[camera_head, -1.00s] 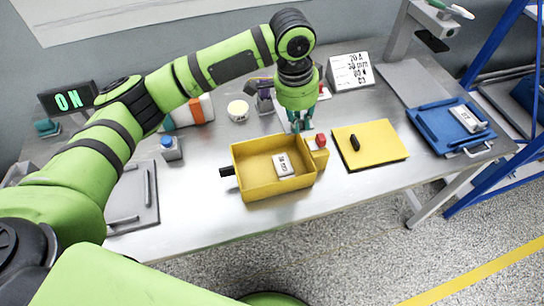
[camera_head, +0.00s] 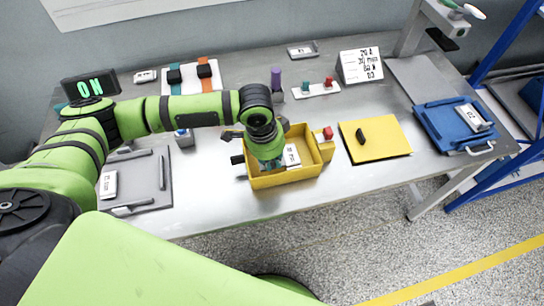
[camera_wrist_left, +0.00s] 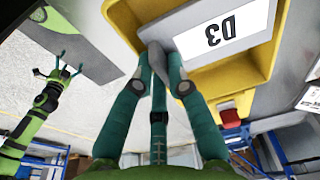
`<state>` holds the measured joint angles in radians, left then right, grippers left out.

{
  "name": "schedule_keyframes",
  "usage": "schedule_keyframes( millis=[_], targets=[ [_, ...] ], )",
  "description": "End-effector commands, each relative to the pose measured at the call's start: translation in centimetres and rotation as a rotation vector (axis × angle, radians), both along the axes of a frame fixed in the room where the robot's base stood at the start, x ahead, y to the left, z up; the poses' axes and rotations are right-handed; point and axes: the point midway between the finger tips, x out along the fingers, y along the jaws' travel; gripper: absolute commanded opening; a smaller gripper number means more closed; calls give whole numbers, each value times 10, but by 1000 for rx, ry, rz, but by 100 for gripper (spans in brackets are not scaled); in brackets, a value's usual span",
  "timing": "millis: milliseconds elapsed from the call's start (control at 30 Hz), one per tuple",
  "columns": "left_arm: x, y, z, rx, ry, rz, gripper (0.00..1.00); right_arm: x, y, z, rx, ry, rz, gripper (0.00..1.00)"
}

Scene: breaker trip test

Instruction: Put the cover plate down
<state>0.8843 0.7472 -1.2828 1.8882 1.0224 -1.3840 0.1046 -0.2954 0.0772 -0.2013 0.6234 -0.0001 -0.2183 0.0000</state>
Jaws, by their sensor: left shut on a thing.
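The yellow cover plate (camera_head: 384,137) with a black handle lies flat on the table, right of the open yellow box (camera_head: 312,176). My left gripper (camera_head: 268,163) reaches down into the left part of this box, apart from the plate. It is shut on the grey breaker with a white label (camera_head: 291,155). In the left wrist view the fingers (camera_wrist_left: 158,75) close on a grey part of this breaker, whose label (camera_wrist_left: 228,32) reads D3. My right gripper (camera_wrist_left: 60,68) shows small at the left of that view, fingers spread and empty.
The yellow box has a red button (camera_head: 327,133) on its right and a black lever (camera_head: 237,160) on its left. A blue tray (camera_head: 434,118) with a labelled block stands far right. A grey tray (camera_head: 150,180) lies left. Bare table separates box and plate.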

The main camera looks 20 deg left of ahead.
Motion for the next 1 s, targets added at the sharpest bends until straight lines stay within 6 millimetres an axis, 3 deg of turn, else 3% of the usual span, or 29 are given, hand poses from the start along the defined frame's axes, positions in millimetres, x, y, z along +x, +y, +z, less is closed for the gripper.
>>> schedule_keyframes(
  millis=[667, 700, 733, 1000],
  targets=[
    [0, 0, -12, -1, -1, -1, 0, -7, -4, 0, -6, 13, -1, 87],
    [0, 0, -12, -1, -1, -1, 28, -7, -4, 0, -6, 13, -1, 87],
    [0, 0, -12, -1, -1, -1, 39, -7, -4, 0, -6, 13, -1, 87],
    [0, 0, -12, 0, 0, -1, 39, -7, -4, 0, -6, 12, -1, 87]
  ],
)
